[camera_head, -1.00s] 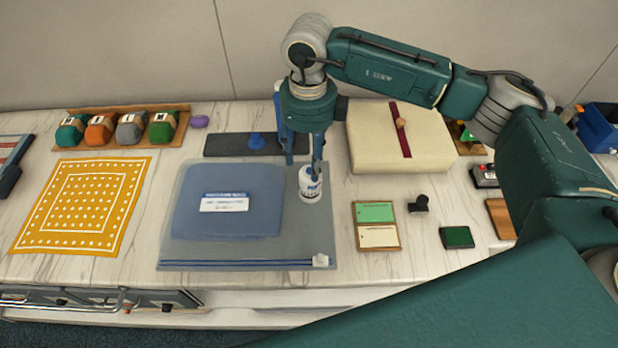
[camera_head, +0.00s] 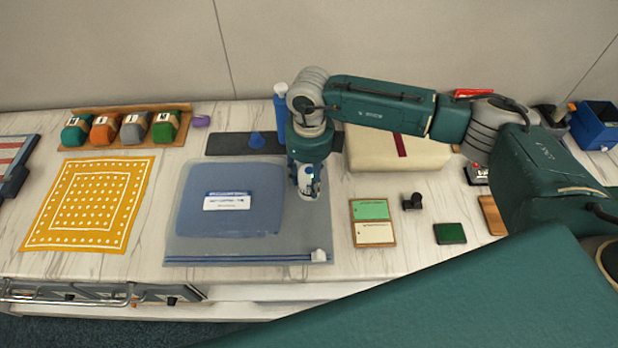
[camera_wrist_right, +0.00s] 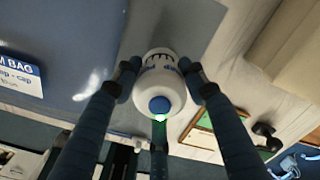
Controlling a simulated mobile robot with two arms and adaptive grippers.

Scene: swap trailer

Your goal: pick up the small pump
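The small pump is a white cylinder (camera_head: 306,181) with blue lettering, standing upright on the grey plastic margin of the vacuum bag (camera_head: 183,250). In the right wrist view the pump (camera_wrist_right: 160,85) shows from above, with a round blue button on top. My right gripper (camera_head: 304,186) points down over it. Its fingers stand on both sides of the pump, very close to its wall; whether they press on it I cannot tell. The right gripper also shows in the wrist view (camera_wrist_right: 160,72). My left gripper is not in view.
A folded blue cloth (camera_head: 230,222) lies inside the bag. A blue bottle (camera_head: 281,102) and a dark mat (camera_head: 225,144) are behind. A cream box (camera_head: 425,153), a green-and-cream card tray (camera_head: 373,222) and a black stamp (camera_head: 411,202) are to the right.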

